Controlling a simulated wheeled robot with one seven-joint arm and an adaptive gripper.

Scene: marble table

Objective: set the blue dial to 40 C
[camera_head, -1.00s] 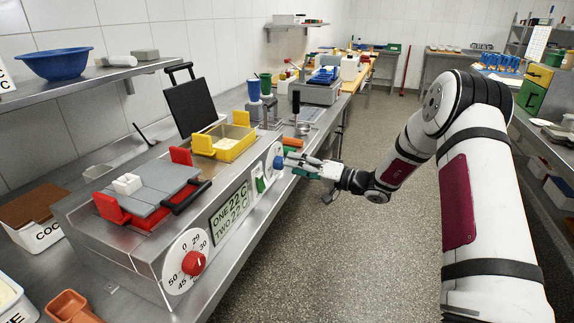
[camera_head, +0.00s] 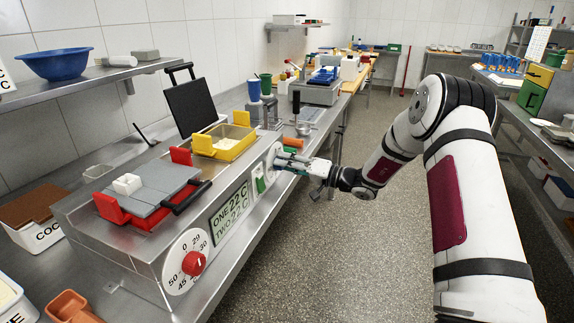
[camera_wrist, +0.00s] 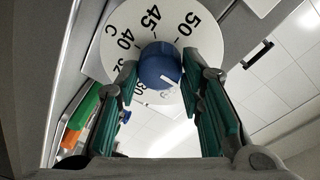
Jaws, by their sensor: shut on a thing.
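The blue dial (camera_wrist: 156,64) sits on a round white plate (camera_wrist: 200,38) marked 40, 45 and 50, with smaller numbers partly hidden. The white mark on its knob points toward the lower right in the wrist view, away from the 40. My gripper (camera_wrist: 160,72) has its teal fingers on both sides of the knob and is shut on it. In the head view my gripper (camera_head: 285,161) is at the front panel of the steel appliance and covers most of the blue dial. The white plate's edge (camera_head: 271,154) shows there.
A red dial (camera_head: 194,263) is on the near end of the same panel. A display (camera_head: 230,211) reads ONE 22 C and TWO 22 C. A green switch (camera_head: 260,183) is just left of my gripper. The floor to the right is clear.

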